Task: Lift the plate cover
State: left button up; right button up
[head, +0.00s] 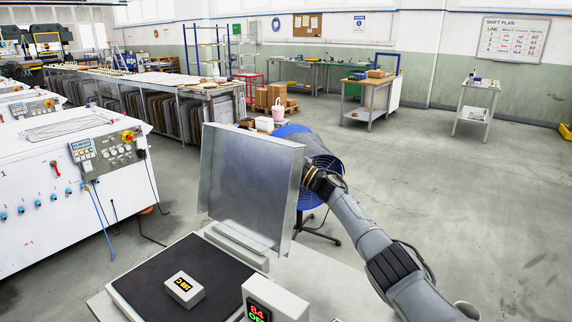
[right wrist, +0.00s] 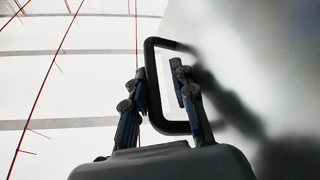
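The plate cover (head: 249,186) is a grey metal panel with folded side edges. It stands raised and nearly upright at the back edge of the dark plate (head: 185,277). My right arm comes in from the lower right, and its gripper is behind the cover's right edge, hidden in the head view. In the right wrist view a black loop handle (right wrist: 169,128) stands out from the pale cover surface (right wrist: 245,50). My right gripper (right wrist: 160,80) has a finger on each side of the handle's near bar, with a visible gap between the fingers. My left gripper is not in view.
A blue round fan (head: 310,143) is behind the cover.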

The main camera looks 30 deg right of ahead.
jog(key=v, duration=1)
jog(key=shift+s, duration=0.1)
